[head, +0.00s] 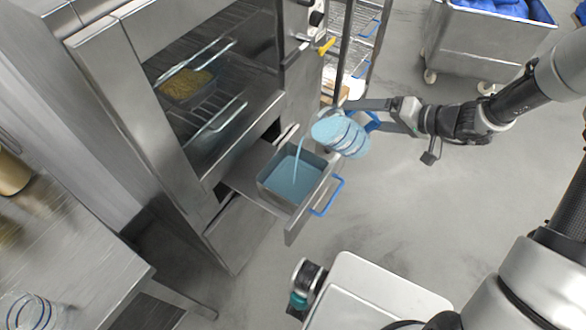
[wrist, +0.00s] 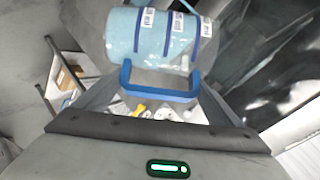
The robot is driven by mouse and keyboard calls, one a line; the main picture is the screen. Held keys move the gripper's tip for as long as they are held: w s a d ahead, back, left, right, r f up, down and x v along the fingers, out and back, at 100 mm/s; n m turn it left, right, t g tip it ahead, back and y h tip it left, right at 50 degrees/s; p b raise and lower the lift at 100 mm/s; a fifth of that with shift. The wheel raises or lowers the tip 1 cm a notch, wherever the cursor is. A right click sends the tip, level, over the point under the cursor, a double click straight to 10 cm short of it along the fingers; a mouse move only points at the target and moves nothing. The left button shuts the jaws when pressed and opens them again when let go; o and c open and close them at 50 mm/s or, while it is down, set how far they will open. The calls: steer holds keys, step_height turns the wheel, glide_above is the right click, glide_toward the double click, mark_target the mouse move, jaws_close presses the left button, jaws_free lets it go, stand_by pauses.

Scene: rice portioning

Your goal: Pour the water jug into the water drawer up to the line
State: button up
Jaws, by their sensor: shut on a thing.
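The water jug (head: 342,135) is clear with blue bands and holds light blue water. It is tipped toward the left, and a thin stream runs from its mouth into the open water drawer (head: 316,188). The drawer has a blue handle (head: 328,198), and light blue water (head: 290,179) covers the bottom of its tank. I cannot make out the fill line. My gripper (head: 375,117) is shut on the jug's blue handle, to the right of the drawer. The wrist view shows the jug (wrist: 150,38) lying sideways beyond the handle (wrist: 160,92).
The steel oven cabinet (head: 120,90) stands behind the drawer, with a pan of yellow grain (head: 187,84) inside. A steel cart with blue contents (head: 485,35) is at the back right. A steel table (head: 70,225) is at the left. Open floor lies right of the drawer.

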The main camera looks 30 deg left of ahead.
steer(key=shift+s+a+r+p, duration=0.15)
steer(key=shift+a+r+p, duration=0.15)
steer(key=shift+r+p, duration=0.05)
steer(key=shift+s+a+f+n+t+h, duration=0.3)
steer(key=shift+f+n+t+h, duration=0.15)
steer(key=shift+h, duration=0.35)
stand_by(1.8)
